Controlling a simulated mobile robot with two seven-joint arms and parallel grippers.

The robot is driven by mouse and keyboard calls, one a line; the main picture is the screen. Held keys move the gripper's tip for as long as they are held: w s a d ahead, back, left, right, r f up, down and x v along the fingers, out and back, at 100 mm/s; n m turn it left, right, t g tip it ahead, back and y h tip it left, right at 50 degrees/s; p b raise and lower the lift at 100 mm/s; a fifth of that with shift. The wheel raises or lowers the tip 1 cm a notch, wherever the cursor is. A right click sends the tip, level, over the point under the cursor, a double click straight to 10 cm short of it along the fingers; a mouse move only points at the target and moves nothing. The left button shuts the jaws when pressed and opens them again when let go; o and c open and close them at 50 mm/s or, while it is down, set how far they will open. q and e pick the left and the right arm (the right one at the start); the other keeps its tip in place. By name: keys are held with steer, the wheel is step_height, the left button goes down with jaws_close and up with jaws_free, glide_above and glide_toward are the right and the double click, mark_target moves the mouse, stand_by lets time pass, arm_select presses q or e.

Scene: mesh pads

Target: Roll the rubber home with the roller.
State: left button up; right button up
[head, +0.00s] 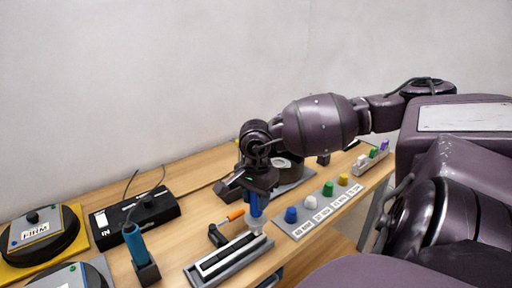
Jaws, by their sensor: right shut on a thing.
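My right gripper (258,190) comes in from the right and is shut on a blue-handled tool (256,207), which looks like the roller. The tool is held upright, and its pale lower end is at the far right end of a long grey frame (207,277). I cannot tell whether it touches. Light and dark strips (225,259) run along the frame; the rubber is probably among them, but it is too small to make out. My left gripper is not in view.
An orange-handled tool (235,214) lies behind the frame. A teal handle (134,242) stands in a dark holder at left, near a black box (135,217) and round dark pads (40,238). A labelled strip with coloured knobs (311,203) lies right.

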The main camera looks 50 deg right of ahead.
steer(key=shift+r+p, duration=1.3)
steer(key=shift+r, duration=2.05)
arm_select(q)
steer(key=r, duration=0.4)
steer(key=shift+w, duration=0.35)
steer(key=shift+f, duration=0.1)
arm_select(e)
steer(key=shift+w, duration=0.1)
